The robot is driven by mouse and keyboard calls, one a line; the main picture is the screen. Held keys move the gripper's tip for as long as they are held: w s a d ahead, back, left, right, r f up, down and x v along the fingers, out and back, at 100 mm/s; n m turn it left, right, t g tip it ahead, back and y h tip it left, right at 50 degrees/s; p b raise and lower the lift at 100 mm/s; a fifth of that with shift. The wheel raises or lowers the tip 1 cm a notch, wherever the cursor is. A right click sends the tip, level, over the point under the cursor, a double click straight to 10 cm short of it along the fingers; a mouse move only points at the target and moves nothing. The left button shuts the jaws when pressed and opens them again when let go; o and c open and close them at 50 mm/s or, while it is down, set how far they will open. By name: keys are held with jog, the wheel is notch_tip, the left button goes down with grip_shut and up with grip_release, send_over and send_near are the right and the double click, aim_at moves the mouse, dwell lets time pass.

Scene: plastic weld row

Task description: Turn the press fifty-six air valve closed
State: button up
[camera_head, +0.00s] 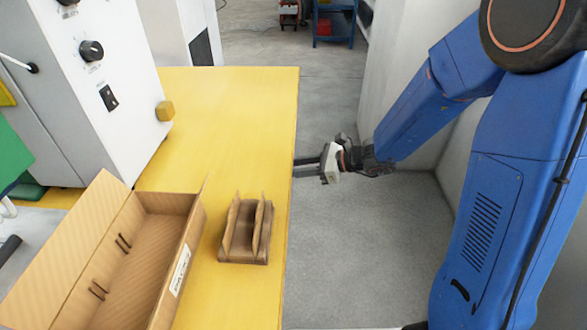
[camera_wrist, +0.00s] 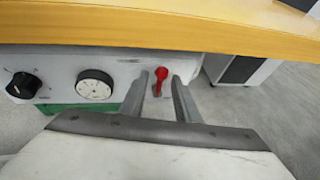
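The air valve is a small red lever handle (camera_wrist: 161,73) on the pale front panel (camera_wrist: 118,66) under the yellow table edge, in the wrist view. The handle stands roughly upright, tilted slightly to the right. My gripper (camera_wrist: 160,80) is open, with one finger on each side of the red handle in the picture. I cannot tell whether the fingers reach it or touch it. In the head view my gripper (camera_head: 300,167) is at the right edge of the yellow table, and the valve is hidden.
A black knob (camera_wrist: 23,86) and a round gauge (camera_wrist: 95,85) sit left of the valve. The yellow tabletop (camera_head: 235,110) overhangs the panel. An open cardboard box (camera_head: 140,260) and a cardboard holder (camera_head: 246,230) lie on it. Grey floor (camera_head: 340,260) is clear at right.

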jog(key=shift+f, duration=0.1)
jog(key=v, duration=1.7)
jog(key=shift+d, duration=0.2)
jog(key=shift+s, duration=0.15)
